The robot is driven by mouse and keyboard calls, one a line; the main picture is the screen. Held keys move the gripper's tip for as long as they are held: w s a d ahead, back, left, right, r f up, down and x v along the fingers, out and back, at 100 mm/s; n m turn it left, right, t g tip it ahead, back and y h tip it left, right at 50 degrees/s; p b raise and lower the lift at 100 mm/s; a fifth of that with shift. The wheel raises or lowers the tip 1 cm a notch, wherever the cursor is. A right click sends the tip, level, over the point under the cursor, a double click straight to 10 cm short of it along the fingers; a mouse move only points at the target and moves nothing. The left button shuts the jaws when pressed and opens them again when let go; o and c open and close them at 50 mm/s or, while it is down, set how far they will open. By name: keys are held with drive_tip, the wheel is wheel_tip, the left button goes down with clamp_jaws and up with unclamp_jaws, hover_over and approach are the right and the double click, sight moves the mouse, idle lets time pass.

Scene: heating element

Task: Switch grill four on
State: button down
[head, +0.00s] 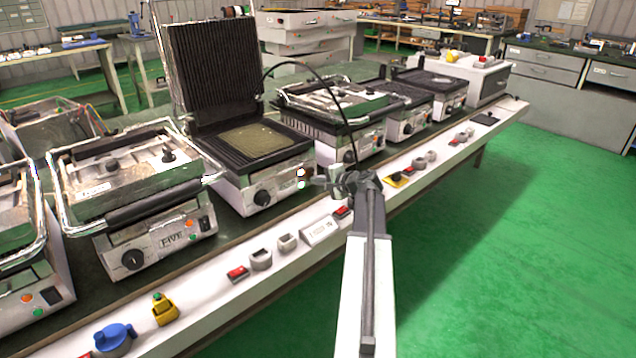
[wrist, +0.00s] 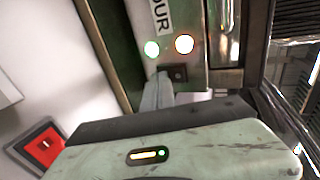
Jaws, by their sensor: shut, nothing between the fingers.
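Grill four (head: 258,165) is the contact grill with its ribbed lid raised, in the middle of the head view. Its two small front lights (head: 300,179) look bright. In the wrist view its label (wrist: 162,14) shows the letters "OUR", beside a glowing green light (wrist: 151,48) and a glowing whitish light (wrist: 184,43). A dark rocker switch (wrist: 179,72) sits below the lights. My gripper (head: 325,182) is shut and empty at the grill's front right; in the wrist view its fingertip (wrist: 163,82) is right at the switch. Whether they touch, I cannot tell.
Grill five (head: 155,235) stands closed at left, and another closed grill (head: 345,105) stands at right. A white front rail (head: 210,300) carries red switches, grey sockets, a yellow button box (head: 164,308) and a blue plug (head: 115,338). Green floor at right is clear.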

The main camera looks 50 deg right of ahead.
drive_tip(key=shift+r+p, duration=0.85)
drive_tip(key=shift+r, duration=0.05)
drive_tip(key=s+r+p, duration=0.1)
drive_tip(key=s, duration=1.2)
drive_tip(key=shift+s+a+r+p, duration=0.35)
drive_tip(key=shift+s+a+p, duration=0.05)
drive_tip(key=shift+a, duration=0.05)
